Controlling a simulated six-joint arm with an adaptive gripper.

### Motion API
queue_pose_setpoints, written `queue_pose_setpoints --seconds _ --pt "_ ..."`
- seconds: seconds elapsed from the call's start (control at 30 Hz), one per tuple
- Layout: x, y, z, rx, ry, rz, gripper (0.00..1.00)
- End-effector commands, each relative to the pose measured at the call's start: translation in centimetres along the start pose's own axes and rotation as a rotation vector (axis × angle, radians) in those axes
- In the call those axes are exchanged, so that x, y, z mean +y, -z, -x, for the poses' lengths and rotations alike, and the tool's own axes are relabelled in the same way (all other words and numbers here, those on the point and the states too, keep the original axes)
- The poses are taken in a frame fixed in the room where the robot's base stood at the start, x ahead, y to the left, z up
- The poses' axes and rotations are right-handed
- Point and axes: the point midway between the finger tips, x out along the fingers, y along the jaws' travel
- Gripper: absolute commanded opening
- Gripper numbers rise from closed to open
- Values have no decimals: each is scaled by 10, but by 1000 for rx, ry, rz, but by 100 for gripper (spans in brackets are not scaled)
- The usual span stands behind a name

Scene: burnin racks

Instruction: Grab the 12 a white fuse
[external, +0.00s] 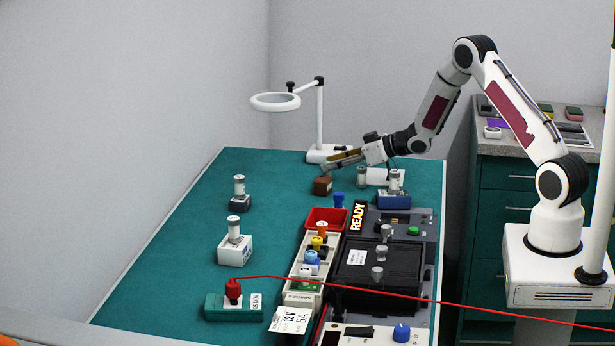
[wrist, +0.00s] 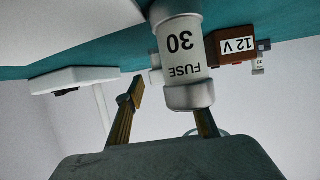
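My gripper (external: 338,162) is at the far end of the bench, above the brown block (external: 323,186). In the wrist view its fingers (wrist: 167,100) are spread, and a white and grey fuse (wrist: 182,55) marked "FUSE 30" shows in front of the right finger. I cannot tell whether they touch.
A ring lamp (external: 276,102) stands behind. A red tray (external: 326,219), a black test unit (external: 375,272) and a green block with a red plug (external: 233,288) are nearer. A red cable crosses the front. The bench's left side is mostly clear.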

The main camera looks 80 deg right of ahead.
Motion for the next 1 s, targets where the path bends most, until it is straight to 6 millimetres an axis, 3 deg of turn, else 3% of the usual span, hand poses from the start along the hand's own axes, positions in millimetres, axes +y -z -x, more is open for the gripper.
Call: queue_pose_setpoints --seconds 0.43,0.47,0.6,1.0 --pt "0 0 0 1 0 0 38" --pt "0 0 0 1 0 0 35" --pt "0 0 0 1 0 0 0" --pt "0 2 0 1 0 0 0"
